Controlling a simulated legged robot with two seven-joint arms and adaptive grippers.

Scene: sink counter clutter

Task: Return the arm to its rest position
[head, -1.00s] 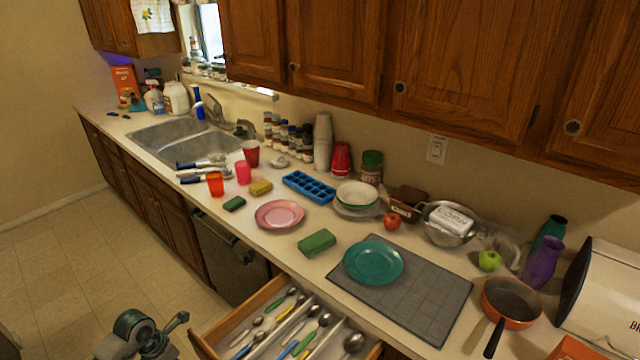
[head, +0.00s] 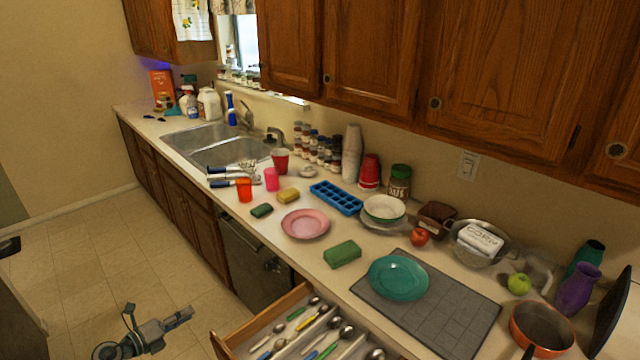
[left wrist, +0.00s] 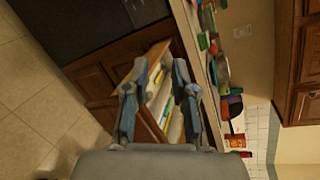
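My left gripper (head: 182,317) is low at the bottom left of the head view, over the tiled floor, in front of the cabinets and left of the open drawer. It is apart from the counter and drawer. In the left wrist view its two fingers (left wrist: 160,82) stand apart with nothing between them, and the open drawer shows beyond. My right gripper is not in view.
An open drawer (head: 232,340) with several utensils juts out from the counter. The counter holds a pink plate (head: 305,223), a teal plate (head: 398,277), a green sponge (head: 342,254) and other clutter. The floor (head: 110,250) at left is clear.

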